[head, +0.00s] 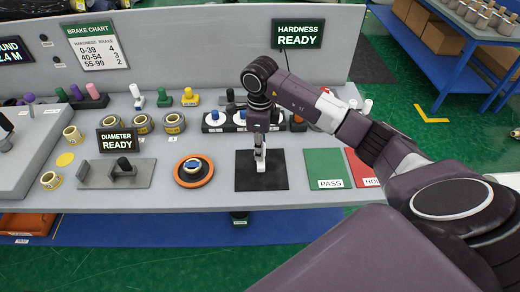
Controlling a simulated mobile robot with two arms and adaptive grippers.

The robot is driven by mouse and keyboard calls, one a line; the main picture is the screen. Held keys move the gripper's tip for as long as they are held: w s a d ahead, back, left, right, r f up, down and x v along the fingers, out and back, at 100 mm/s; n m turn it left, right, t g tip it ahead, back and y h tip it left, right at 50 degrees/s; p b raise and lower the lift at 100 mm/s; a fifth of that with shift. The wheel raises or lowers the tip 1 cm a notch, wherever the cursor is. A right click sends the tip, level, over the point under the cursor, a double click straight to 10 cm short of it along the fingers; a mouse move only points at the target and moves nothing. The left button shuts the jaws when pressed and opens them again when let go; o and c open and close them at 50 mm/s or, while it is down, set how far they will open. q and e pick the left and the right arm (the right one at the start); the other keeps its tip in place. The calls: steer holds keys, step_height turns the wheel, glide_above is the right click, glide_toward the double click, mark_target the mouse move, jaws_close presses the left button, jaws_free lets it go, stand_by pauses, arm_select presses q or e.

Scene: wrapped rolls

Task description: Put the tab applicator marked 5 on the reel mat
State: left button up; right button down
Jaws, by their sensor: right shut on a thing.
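My right gripper (260,158) points straight down over a black square mat (244,183) at the front middle of the bench. It is shut on a small pale thing (262,184), which is at or just above the mat; I cannot tell if they touch. No number is readable on the thing. Small tools with white (136,93), green (163,97) and yellow (190,97) tops stand at the back, too small to read a mark 5. An orange round base (208,177) with a roll on it lies left of the black mat. My left gripper is not in view.
A green PASS mat (325,168) and a partly hidden red mat (362,168) lie to the right. A DIAMETER READY display (117,140), a grey gauge plate (142,178) and several wrapped rolls (73,136) are at left. A white-and-dark rack (213,124) stands behind my gripper.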

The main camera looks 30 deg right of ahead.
steer(key=shift+f, duration=0.75)
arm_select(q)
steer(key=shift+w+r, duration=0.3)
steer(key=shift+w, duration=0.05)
arm_select(e)
steer(key=shift+f, duration=0.2)
steer(key=c, duration=1.7)
jaws_free()
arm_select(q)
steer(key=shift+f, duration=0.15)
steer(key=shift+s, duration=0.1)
arm_select(e)
steer(key=shift+r, duration=0.15)
